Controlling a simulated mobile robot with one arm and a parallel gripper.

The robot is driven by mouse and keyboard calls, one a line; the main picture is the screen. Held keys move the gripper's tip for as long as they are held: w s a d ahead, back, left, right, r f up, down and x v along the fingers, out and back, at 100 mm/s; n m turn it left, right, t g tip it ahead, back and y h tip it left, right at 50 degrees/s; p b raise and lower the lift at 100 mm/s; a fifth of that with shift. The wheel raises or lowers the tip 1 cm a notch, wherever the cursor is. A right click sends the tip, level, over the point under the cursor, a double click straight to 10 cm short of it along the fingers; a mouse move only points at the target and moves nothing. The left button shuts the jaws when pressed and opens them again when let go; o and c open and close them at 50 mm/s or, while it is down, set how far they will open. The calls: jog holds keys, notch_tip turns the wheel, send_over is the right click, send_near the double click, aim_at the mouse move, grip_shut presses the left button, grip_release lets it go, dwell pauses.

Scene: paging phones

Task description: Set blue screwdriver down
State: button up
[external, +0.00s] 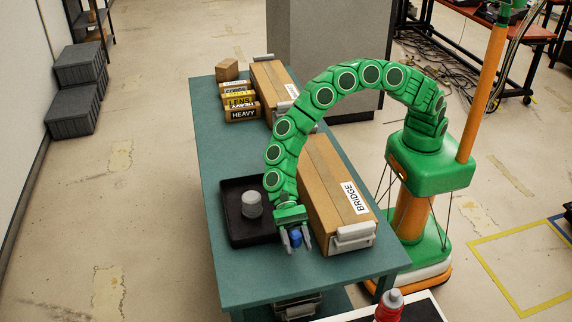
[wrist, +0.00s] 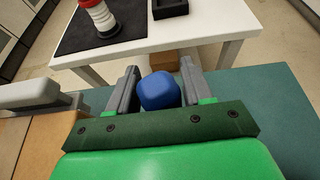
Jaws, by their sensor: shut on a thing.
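The blue screwdriver shows as a rounded blue handle end (wrist: 159,91) between the two grey fingers of my gripper (wrist: 160,84) in the wrist view. My gripper is shut on it. In the external view the blue piece (external: 296,238) sits between the fingertips of my gripper (external: 295,240), over the near part of the teal table (external: 260,278). The rest of the screwdriver is hidden, and I cannot tell whether it touches the table top.
A black tray (external: 237,228) holding a grey round part (external: 251,204) lies left of my gripper. A long cardboard box labelled BRIDGE (external: 325,180) stands close on the right. A white table (wrist: 205,22) with a red-and-white bottle (wrist: 99,15) is beyond. The table's near end is clear.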

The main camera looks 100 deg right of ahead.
jog(key=shift+w+a+f, duration=0.3)
jog(key=shift+w+f, duration=0.25)
jog(key=shift+f, duration=0.15)
jog(key=shift+w+a+f, duration=0.3)
jog(key=shift+w+f, duration=0.2)
jog(key=shift+f, duration=1.75)
jog(key=shift+f, duration=0.1)
jog(key=o, duration=1)
jog(key=shift+o, duration=0.2)
jog(key=shift+w+d+r, duration=0.1)
jog(key=shift+d+r, duration=0.15)
jog(key=shift+d, duration=0.1)
jog(key=v, duration=1.1)
jog(key=shift+d, duration=0.15)
